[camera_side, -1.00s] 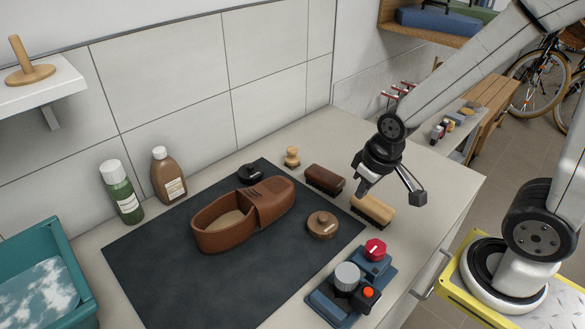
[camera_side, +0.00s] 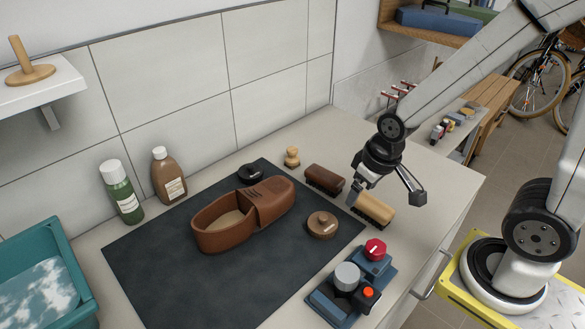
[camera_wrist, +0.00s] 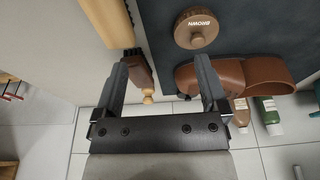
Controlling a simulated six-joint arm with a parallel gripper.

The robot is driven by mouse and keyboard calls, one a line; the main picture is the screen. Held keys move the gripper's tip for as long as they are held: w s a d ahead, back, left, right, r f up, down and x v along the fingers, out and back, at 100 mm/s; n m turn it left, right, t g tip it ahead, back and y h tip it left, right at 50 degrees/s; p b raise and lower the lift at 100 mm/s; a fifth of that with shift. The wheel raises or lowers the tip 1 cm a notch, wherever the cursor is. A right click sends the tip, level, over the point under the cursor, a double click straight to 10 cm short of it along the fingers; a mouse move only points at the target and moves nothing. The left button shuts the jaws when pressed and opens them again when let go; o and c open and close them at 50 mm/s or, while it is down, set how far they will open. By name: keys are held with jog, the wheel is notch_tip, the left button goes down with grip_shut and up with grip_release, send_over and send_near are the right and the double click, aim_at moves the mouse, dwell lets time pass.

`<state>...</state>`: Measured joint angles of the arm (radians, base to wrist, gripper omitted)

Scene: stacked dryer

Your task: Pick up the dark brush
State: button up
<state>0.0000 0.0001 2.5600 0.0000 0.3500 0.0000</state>
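The dark brush (camera_side: 325,178) lies on the worktop at the mat's far right corner, brown-backed with dark bristles. In the wrist view the dark brush (camera_wrist: 139,72) shows beside the left finger, which hides part of it. My gripper (camera_side: 386,196) is open and empty, to the right of the dark brush and over the light wooden brush (camera_side: 375,210). In the wrist view my gripper (camera_wrist: 163,72) has its fingers wide apart, with nothing held between them. I cannot tell whether a finger touches either brush.
A brown shoe (camera_side: 214,235) and round brown tin (camera_side: 322,224) sit on the dark mat (camera_side: 160,275). A blue control box (camera_side: 345,297) is at the front. Two bottles stand at the back left.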

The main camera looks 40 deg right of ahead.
jog(key=y, duration=0.2)
send_over(326, 174)
jog(key=s+d, duration=0.1)
jog(key=s, duration=0.1)
jog(key=shift+w+d+f+n, duration=0.1)
jog(key=shift+f+n, duration=0.05)
jog(key=shift+f, duration=0.5)
jog(key=shift+w+d+f+n, duration=0.1)
jog(key=shift+f+n, duration=0.05)
jog(key=shift+f, duration=0.45)
jog(key=shift+x, duration=1.3)
jog(key=shift+a, duration=0.1)
jog(key=shift+x, duration=2.6)
jog(key=shift+w+f, duration=0.1)
jog(key=c, duration=1.3)
